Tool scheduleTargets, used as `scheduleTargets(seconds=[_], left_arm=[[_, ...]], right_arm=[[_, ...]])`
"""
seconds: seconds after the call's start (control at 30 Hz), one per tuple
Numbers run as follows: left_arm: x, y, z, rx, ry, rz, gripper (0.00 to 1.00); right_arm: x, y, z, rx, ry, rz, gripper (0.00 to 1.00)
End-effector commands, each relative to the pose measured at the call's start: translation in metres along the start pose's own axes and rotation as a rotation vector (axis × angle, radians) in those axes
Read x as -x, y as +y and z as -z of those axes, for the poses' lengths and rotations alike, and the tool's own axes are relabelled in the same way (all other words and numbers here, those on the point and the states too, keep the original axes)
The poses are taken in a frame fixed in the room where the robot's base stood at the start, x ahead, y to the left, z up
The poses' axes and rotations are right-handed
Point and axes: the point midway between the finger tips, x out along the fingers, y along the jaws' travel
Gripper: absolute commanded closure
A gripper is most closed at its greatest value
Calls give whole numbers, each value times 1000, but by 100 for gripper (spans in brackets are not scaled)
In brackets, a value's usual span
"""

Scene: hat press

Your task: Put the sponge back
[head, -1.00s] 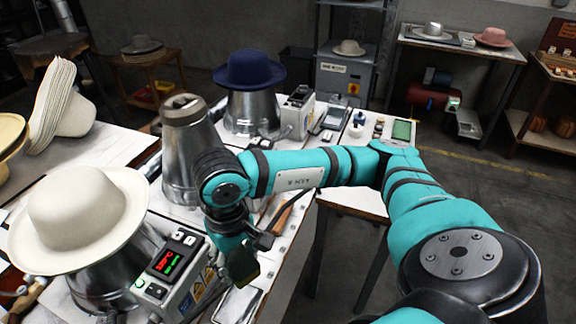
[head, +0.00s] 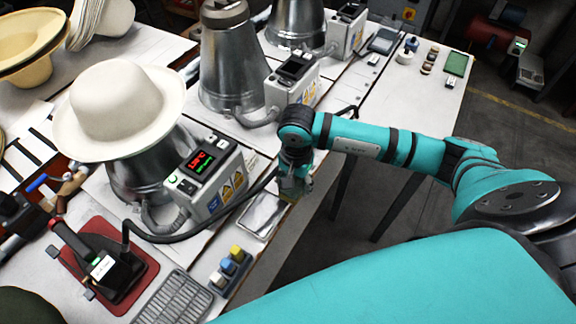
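My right gripper (head: 293,188) hangs fingers-down at the table's right edge, just right of a shallow pale metal tray (head: 262,214). A small dull yellow-olive block, which looks like the sponge (head: 288,197), sits between its fingers. The gripper appears shut on it, though the fingers are small and partly hidden. The tray looks empty, and the sponge is apart from it. My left gripper is out of view.
A cream hat (head: 118,105) sits on a metal form beside a control box (head: 208,175). A black hose crosses to an iron (head: 95,262) on a red mat (head: 140,270).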

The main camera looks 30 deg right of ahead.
Motion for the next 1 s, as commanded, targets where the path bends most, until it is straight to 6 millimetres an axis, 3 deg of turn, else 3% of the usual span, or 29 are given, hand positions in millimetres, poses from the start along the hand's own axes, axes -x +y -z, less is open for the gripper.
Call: scheduleTargets(seconds=[0.1, 0.3, 0.47, 0.7, 1.0], left_arm=[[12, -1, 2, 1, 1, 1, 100], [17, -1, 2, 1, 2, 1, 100], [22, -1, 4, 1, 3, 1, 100], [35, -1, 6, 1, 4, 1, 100], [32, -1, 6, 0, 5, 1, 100]], right_arm=[[1, -23, 21, -4, -2, 1, 75], [-4, -44, 42, 0, -1, 1, 75], [-7, -52, 50, 1, -3, -3, 75], [-39, -51, 48, 2, -2, -1, 75], [-43, -51, 49, 3, 0, 0, 75]])
